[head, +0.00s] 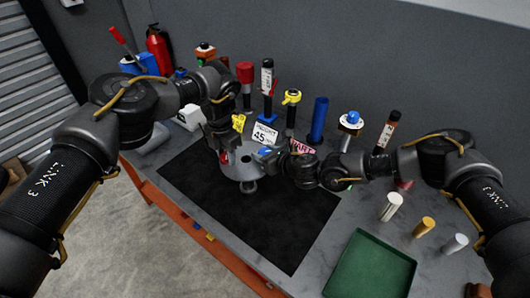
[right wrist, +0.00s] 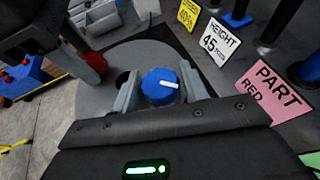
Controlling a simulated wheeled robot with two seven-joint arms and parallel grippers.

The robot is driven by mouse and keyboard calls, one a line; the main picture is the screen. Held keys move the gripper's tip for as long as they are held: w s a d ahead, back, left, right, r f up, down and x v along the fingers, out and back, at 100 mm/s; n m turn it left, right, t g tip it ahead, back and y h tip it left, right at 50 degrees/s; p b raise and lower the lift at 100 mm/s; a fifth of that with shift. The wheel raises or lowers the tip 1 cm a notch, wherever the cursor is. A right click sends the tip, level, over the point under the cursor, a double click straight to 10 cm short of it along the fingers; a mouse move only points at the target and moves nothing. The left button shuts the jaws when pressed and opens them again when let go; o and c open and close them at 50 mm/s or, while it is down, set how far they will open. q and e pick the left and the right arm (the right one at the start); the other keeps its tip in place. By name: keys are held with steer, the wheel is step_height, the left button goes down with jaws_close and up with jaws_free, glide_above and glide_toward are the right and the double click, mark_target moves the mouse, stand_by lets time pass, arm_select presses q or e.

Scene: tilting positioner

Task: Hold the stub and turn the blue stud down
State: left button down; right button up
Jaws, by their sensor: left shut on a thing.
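The grey round plate of the positioner (head: 242,172) sits over the dark mat; its face fills the middle of the right wrist view (right wrist: 95,105). A blue stud (right wrist: 161,86) with a white mark stands on the plate, between the two fingers of my right gripper (right wrist: 158,92). The fingers are close on both sides of it, with slight gaps. A red stub (right wrist: 93,66) is at the plate's left side in that view. My left gripper (head: 222,148) is shut on the red stub (head: 224,157); its fingertips are partly hidden. My right gripper (head: 267,153) comes from the right.
Cards reading height 45 (head: 264,135) and part red (head: 302,146) stand behind the plate. Several coloured posts, including a blue one (head: 318,119), line the back. A green tray (head: 370,266) and loose cylinders (head: 424,227) are at right. The black mat's front (head: 270,230) is clear.

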steer(key=c, duration=0.6)
steer(key=shift+m+t+h, duration=0.3)
steer(key=shift+m+t, duration=0.1)
steer(key=m+h, duration=0.2)
steer(key=m+t+h, duration=0.1)
steer(key=m+h, duration=0.1)
steer(key=h, duration=0.1)
steer(key=shift+a+m+t, duration=0.15)
steer(key=shift+m+t, duration=0.15)
steer(key=shift+m, duration=0.1)
steer(key=m+h, duration=0.5)
steer(key=h, duration=0.1)
steer(key=shift+h, duration=0.3)
steer(key=shift+m, duration=0.3)
